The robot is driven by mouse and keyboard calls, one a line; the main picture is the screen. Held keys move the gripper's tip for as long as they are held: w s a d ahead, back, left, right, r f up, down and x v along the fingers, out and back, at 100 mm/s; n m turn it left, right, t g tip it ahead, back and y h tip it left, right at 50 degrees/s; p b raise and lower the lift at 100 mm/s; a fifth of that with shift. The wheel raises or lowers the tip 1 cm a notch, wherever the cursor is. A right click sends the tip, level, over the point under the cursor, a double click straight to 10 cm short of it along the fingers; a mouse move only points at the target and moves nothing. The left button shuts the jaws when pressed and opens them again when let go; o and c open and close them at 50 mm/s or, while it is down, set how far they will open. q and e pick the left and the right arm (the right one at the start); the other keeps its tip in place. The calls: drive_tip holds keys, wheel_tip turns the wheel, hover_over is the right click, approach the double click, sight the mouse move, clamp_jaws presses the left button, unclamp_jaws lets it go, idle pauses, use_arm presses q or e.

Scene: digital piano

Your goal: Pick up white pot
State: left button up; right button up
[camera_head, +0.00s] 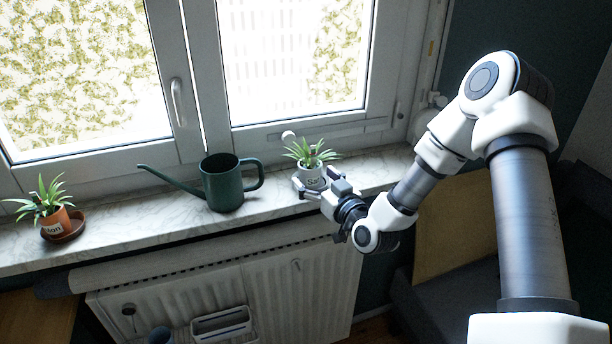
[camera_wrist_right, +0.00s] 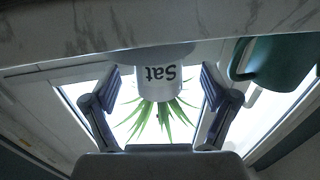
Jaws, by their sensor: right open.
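The white pot (camera_head: 312,178) with a green spiky plant stands upright on the marble windowsill, right of the watering can. My right gripper (camera_head: 315,189) is at the pot's front side. In the wrist view its open fingers (camera_wrist_right: 160,92) are on either side of the pot, with a visible gap at each side. The gripper hides part of the pot's lower front in the head view. My left gripper is not in view.
A dark green watering can (camera_head: 224,184) stands close left of the pot, its handle towards it. A terracotta pot (camera_head: 54,222) on a saucer is at the far left. The window (camera_head: 290,65) is behind the sill (camera_head: 130,226); a radiator (camera_head: 300,300) is below.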

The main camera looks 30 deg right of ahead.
drive_tip(key=shift+w, duration=0.9)
drive_tip(key=shift+w+d, duration=0.2)
drive_tip(key=shift+w, duration=0.3)
drive_tip(key=c, duration=1.5)
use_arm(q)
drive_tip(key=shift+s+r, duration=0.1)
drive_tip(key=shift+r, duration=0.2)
